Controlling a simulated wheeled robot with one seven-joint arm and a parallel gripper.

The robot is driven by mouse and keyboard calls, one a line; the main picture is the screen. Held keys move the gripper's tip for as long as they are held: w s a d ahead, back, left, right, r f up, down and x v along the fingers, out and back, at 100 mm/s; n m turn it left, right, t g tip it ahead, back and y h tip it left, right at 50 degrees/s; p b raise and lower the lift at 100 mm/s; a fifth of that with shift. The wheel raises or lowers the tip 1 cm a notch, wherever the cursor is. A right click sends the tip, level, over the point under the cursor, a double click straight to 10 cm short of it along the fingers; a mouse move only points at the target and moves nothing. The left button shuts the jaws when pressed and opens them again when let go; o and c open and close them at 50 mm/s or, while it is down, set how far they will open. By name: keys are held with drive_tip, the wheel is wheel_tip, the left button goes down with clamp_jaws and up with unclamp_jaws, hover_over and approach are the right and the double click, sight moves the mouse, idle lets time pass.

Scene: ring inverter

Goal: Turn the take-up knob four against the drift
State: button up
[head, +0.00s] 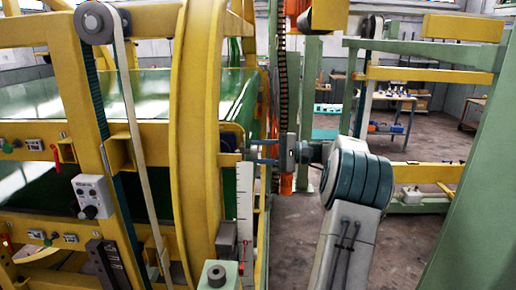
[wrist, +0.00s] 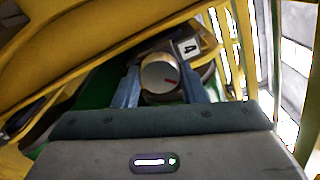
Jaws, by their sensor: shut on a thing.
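In the head view my gripper (head: 254,152) reaches left from the arm to the yellow bracket beside the big ring (head: 195,140). The knob's face is hard to make out there.
A white vertical scale (head: 244,212) hangs below the gripper. A control box (head: 92,196) with a dial is on the left frame. A green post (head: 475,170) stands at right. Open floor (head: 400,245) lies right of my arm.

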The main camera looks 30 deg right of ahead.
idle(0.6)
drive_tip(key=o, duration=1)
drive_tip(key=shift+d, duration=0.1)
drive_tip(key=b+v, duration=0.3)
drive_tip(key=v, duration=1)
drive_tip(key=shift+s+d, duration=0.25)
drive_tip(key=shift+d, duration=0.05)
